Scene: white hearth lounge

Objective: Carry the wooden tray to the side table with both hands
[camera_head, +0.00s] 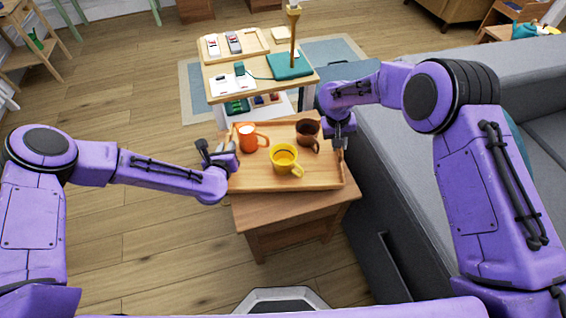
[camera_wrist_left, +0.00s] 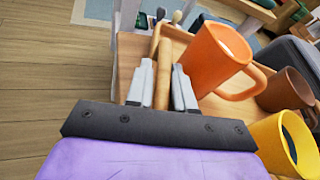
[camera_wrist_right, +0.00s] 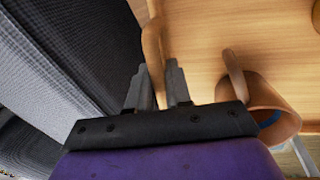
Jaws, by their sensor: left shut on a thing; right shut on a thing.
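The wooden tray (camera_head: 322,177) is level in the middle of the head view. It bears an orange mug (camera_head: 247,138), a yellow mug (camera_head: 284,160) and a brown mug (camera_head: 307,132), all upright. Under its near part shows the wooden side table (camera_head: 290,214); I cannot tell whether the tray touches the top. My left gripper (camera_head: 229,156) is shut on the tray's left rim, seen between its fingers in the left wrist view (camera_wrist_left: 163,78). My right gripper (camera_head: 340,140) is shut on the right rim, which also shows in the right wrist view (camera_wrist_right: 152,45).
A grey sofa (camera_head: 395,190) is close on the right. The wooden floor (camera_head: 150,240) at left is clear.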

